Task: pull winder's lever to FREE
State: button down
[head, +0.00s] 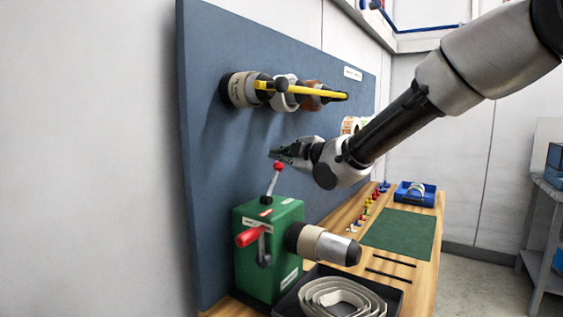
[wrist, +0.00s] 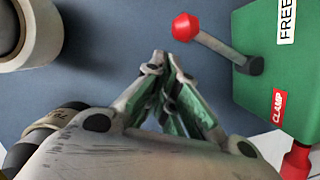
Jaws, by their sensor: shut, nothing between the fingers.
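The winder (head: 268,255) is a green box at the foot of the blue board. Its lever (head: 272,184) rises from the top and ends in a red knob (head: 279,166). In the wrist view the lever (wrist: 225,48) runs up-left from its pivot to the red knob (wrist: 185,27). The FREE label (wrist: 287,20) is above the pivot and the CLAMP label (wrist: 278,107) below it; I cannot tell which setting the lever is at. My gripper (head: 276,153) is shut and empty, just above the knob in the head view. In the wrist view its fingertips (wrist: 166,62) show apart from the knob.
A yellow bar (head: 310,90) with rolls hangs on the board (head: 215,150) above. A green mat (head: 400,232) lies clear.

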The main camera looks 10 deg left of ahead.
jog(key=r+v, duration=0.1)
jog(key=v, duration=0.9)
jog(key=shift+s, duration=0.35)
jog(key=shift+d, duration=0.15)
